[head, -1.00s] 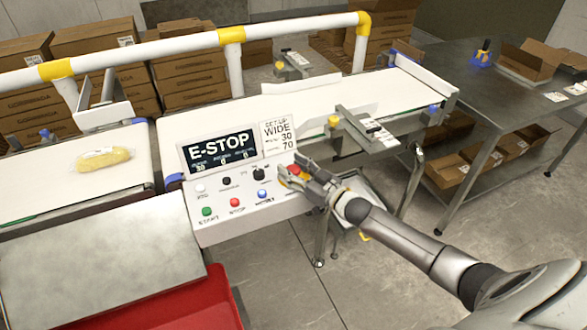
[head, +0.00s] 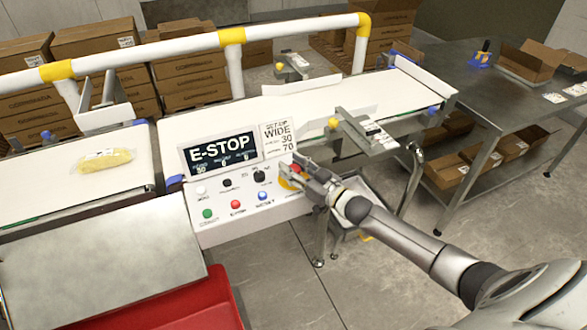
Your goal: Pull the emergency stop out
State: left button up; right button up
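The emergency stop is a red button on a yellow surround (head: 285,182) at the right end of the white control panel (head: 215,235). My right gripper (head: 299,173) is at the button, its fingers covering much of it. I cannot tell whether the fingers are closed on the button or only beside it. The panel's display (head: 219,151) reads E-STOP. My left gripper is not in view.
Green (head: 207,213), red (head: 235,204) and blue (head: 262,196) buttons sit left of the emergency stop. A yellow pack (head: 105,160) lies on the left belt. A steel table (head: 470,85) stands at the right.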

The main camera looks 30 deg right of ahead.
jog(key=shift+o, duration=1.4)
jog(key=shift+r, duration=0.1)
jog(key=shift+s+d+f, duration=0.15)
jog(key=shift+s+f, duration=0.05)
jog(key=shift+s, duration=0.35)
jog(key=v, duration=1.1)
